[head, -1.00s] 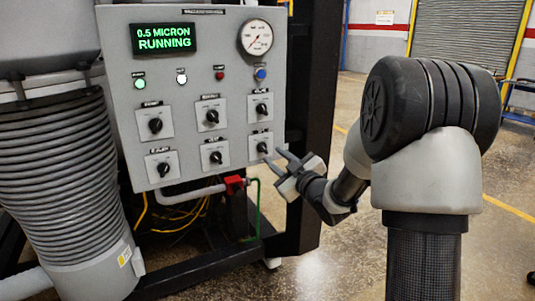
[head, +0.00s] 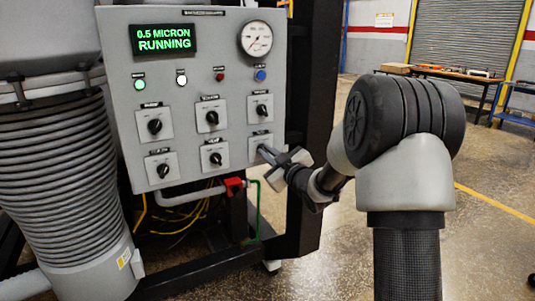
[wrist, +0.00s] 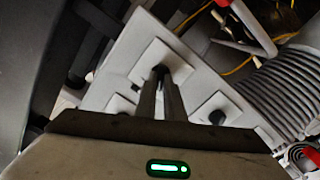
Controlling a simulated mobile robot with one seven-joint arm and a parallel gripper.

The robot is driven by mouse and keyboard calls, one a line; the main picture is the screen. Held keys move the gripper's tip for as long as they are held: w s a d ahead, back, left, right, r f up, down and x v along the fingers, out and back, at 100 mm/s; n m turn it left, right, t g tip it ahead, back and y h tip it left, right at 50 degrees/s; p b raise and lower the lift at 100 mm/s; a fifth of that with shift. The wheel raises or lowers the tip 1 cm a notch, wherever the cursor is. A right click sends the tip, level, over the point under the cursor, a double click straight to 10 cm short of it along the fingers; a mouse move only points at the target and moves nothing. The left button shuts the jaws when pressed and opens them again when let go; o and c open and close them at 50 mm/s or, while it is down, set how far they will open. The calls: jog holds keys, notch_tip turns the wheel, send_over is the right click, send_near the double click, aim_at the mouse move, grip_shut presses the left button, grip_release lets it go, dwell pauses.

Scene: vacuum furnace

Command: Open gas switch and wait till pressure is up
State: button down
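A grey control panel (head: 222,100) carries several black rotary switches on square plates. Their small labels are too small to read, so I cannot confirm which is the gas switch. My gripper (head: 264,150) is at the lower right switch (head: 252,142) and covers its knob in the head view. In the wrist view, my fingers (wrist: 160,82) lie close together on either side of that knob (wrist: 160,71) and appear closed on it. The round pressure gauge (head: 255,39) is at the panel's top right. The green display (head: 163,39) reads 0.5 MICRON RUNNING.
Indicator lights (head: 181,80) sit in a row above the switches. A ribbed grey hose (head: 55,180) stands left of the panel. A red valve handle (head: 234,185) and a pipe are below it. Open floor lies to the right, with a workbench (head: 450,75) behind.

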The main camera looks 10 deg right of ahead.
jog(key=shift+m, duration=0.4)
jog(key=m+p, duration=0.1)
jog(key=m, duration=0.4)
jog(key=shift+d+m, duration=0.15)
jog(key=shift+m, duration=0.15)
jog(key=shift+f+m+p, duration=0.1)
jog(key=shift+m+p, duration=1.15)
jog(key=shift+m, duration=1.45)
jog(key=c, duration=1.9)
grip_release()
jog(key=shift+o, duration=0.2)
jog(key=p+v, duration=0.1)
jog(key=v, duration=1.6)
jog(key=shift+s, duration=0.2)
